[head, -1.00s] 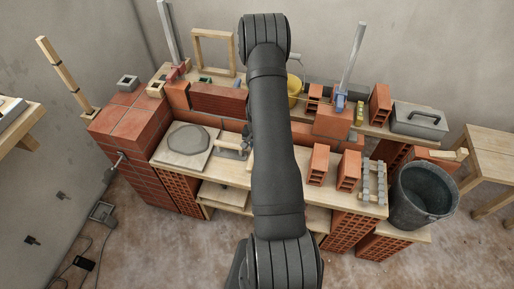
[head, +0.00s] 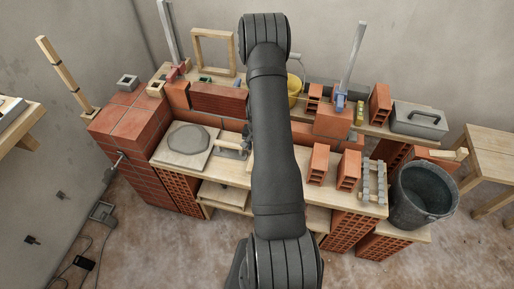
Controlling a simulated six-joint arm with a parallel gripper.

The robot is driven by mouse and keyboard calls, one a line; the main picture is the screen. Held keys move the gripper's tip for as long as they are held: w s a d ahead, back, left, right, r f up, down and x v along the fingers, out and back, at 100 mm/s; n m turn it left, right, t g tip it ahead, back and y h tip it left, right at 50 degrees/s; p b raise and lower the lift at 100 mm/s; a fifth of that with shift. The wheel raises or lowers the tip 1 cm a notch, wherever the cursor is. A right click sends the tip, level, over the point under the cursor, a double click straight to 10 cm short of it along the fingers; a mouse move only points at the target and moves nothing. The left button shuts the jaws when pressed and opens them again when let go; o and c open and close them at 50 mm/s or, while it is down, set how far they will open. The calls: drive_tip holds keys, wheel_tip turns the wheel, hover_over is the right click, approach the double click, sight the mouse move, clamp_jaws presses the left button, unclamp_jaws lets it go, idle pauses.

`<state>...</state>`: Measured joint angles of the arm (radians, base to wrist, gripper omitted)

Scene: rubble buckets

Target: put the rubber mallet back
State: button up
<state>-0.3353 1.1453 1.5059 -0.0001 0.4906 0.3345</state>
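I cannot make out a rubber mallet in the head view. My dark arm crosses the middle of the picture and covers part of the bench (head: 232,174). My gripper is hidden behind the arm, or nearly so. A small dark piece (head: 247,137) shows at the arm's left edge, above the bench; I cannot tell whether it is part of the gripper. A yellow bucket (head: 294,90) stands behind the arm, partly covered by it. A large dark bucket (head: 423,194) stands at the right, and no mallet shows in it.
A board with a round grey slab (head: 188,139) lies on the bench's left, with a trowel-like tool (head: 230,146) beside it. Hollow bricks (head: 348,170) stand on the right. A grey toolbox (head: 418,120) sits on the back shelf. A wooden stool (head: 490,152) stands at far right.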

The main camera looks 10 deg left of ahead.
wheel_tip(320, 180, up, 11)
drive_tip(key=shift+r, duration=0.15)
idle(0.5)
wheel_tip(320, 180, down, 13)
drive_tip(key=shift+r, duration=0.15)
drive_tip(key=shift+w+r, duration=0.1)
drive_tip(key=shift+r, duration=1.35)
drive_tip(key=shift+f, duration=0.15)
